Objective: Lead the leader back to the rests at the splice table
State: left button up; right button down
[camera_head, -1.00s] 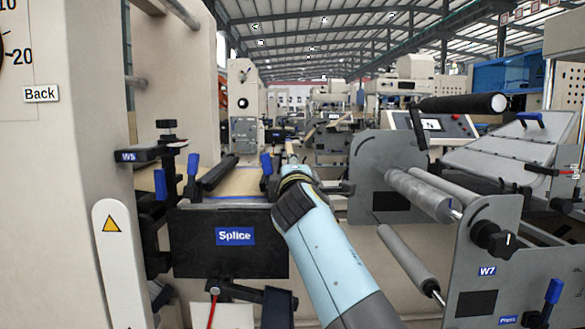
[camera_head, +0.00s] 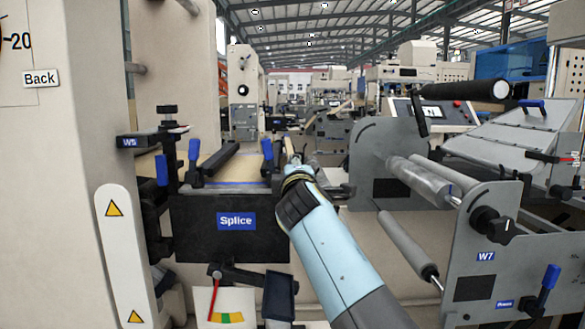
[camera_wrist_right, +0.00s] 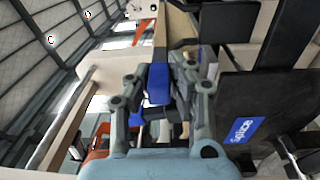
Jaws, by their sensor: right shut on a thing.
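The splice table (camera_head: 190,230) stands left of centre with a dark front that reads Splice. It also shows in the wrist view (camera_wrist_right: 225,85), turned on its side. Blue-handled clamps (camera_head: 194,152) and (camera_head: 267,150) stand at its two sides, with a dark roller (camera_head: 220,158) between them. My right gripper (camera_head: 292,160) is at the table's right side, seen from behind. In the wrist view its fingers (camera_wrist_right: 158,85) are close together, with a blue piece between or behind them. A small tan piece, seemingly the leader (camera_head: 289,146), shows at the fingertips. My left gripper is out of view.
The W7 stand (camera_head: 480,220) with grey rollers (camera_head: 425,182) is close on the right of my arm. A beige machine column (camera_head: 60,200) fills the left side. A gauge with a red pointer (camera_head: 222,305) hangs below the table front.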

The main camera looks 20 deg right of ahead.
jog(key=shift+d+f, duration=0.15)
jog(key=shift+f, duration=0.3)
jog(key=shift+w+d+r+h+p, duration=0.15)
jog(key=shift+d+r+p, duration=0.2)
jog(key=shift+d, duration=0.2)
jog(key=shift+w+d+r+h+p, duration=0.1)
jog(key=shift+w+d+r+p, duration=0.15)
jog(key=shift+d+p, duration=0.3)
jog(key=shift+w+d+r+h+p, duration=0.1)
jog(key=shift+d+r+p, duration=0.2)
jog(key=shift+d, duration=0.3)
jog(key=shift+f, duration=0.15)
jog(key=shift+f+b, duration=0.35)
jog(key=shift+b, duration=0.1)
jog(key=shift+f, duration=0.1)
jog(key=shift+f+b, duration=1.35)
jog(key=shift+f, duration=0.3)
